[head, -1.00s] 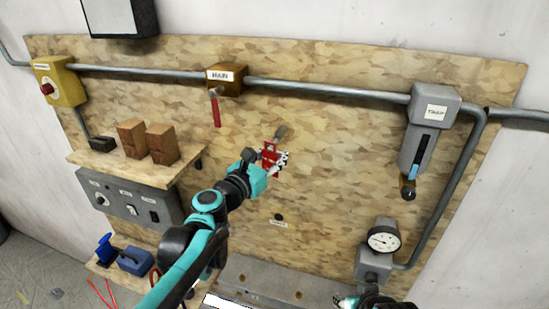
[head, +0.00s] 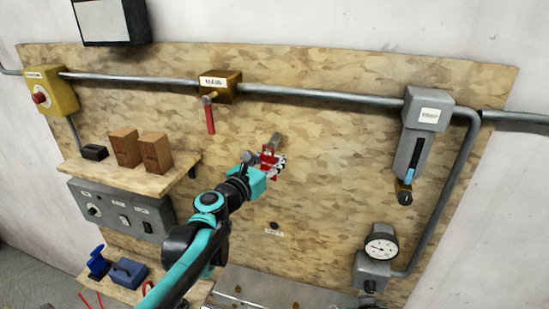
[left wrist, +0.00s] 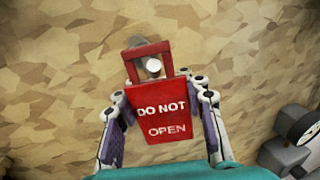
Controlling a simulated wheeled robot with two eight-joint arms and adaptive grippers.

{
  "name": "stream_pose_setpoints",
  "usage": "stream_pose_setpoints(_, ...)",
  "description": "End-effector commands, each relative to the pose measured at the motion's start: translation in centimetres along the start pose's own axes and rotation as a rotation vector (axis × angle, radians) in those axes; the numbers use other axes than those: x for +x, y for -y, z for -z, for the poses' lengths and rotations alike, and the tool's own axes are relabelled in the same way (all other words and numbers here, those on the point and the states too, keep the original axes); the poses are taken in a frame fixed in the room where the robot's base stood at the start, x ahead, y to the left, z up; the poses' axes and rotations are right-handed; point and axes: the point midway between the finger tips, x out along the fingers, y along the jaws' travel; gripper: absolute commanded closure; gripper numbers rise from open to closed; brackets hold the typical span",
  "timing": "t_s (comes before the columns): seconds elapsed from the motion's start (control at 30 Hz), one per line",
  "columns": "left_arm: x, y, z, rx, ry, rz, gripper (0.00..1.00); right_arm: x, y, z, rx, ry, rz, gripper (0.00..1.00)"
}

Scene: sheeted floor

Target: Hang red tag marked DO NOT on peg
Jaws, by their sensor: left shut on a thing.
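The red tag (left wrist: 160,110) reads DO NOT OPEN and has a square frame with an opening at its top. My left gripper (left wrist: 162,108) is shut on the tag, one finger at each side. In the head view the left gripper (head: 272,168) holds the tag (head: 267,160) in front of the board, just below the grey peg (head: 275,141). In the left wrist view the peg's pale round end (left wrist: 153,65) shows within the frame opening. I cannot tell whether the peg passes through it. Only a dark bit at the bottom edge may be my right gripper.
A shelf (head: 180,180) with brown blocks (head: 155,152) is to the left. A gauge (head: 381,249) is lower right. The board (head: 330,150) around the peg is mostly bare.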

Motion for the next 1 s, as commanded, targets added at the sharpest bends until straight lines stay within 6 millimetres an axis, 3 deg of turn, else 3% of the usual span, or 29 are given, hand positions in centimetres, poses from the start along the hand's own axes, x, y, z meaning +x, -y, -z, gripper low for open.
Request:
stream_pose_setpoints(0.3,0.0,0.0,0.0,0.0,0.0,0.0,1.0,0.0,0.0,0.0,0.0,0.0,0.0,0.6)
stream_pose_setpoints(0.33,0.0,0.0,0.0,0.0,0.0,0.0,0.65,0.0,0.0,0.0,0.0,0.0,0.0,0.6)
stream_pose_setpoints(0.43,0.0,0.0,0.0,0.0,0.0,0.0,0.39,0.0,0.0,0.0,0.0,0.0,0.0,0.6)
stream_pose_setpoints(0.47,0.0,0.0,0.0,0.0,0.0,0.0,0.36,0.0,0.0,0.0,0.0,0.0,0.0,0.6)
stream_pose_setpoints(0.8,-0.3,0.0,0.0,0.0,0.0,0.0,0.36,0.0,0.0,0.0,0.0,0.0,0.0,0.6)
stream_pose_setpoints(1.0,-3.4,-0.1,0.0,0.0,0.0,-0.003,0.36,0.0,0.0,0.0,0.0,0.0,0.0,0.6)
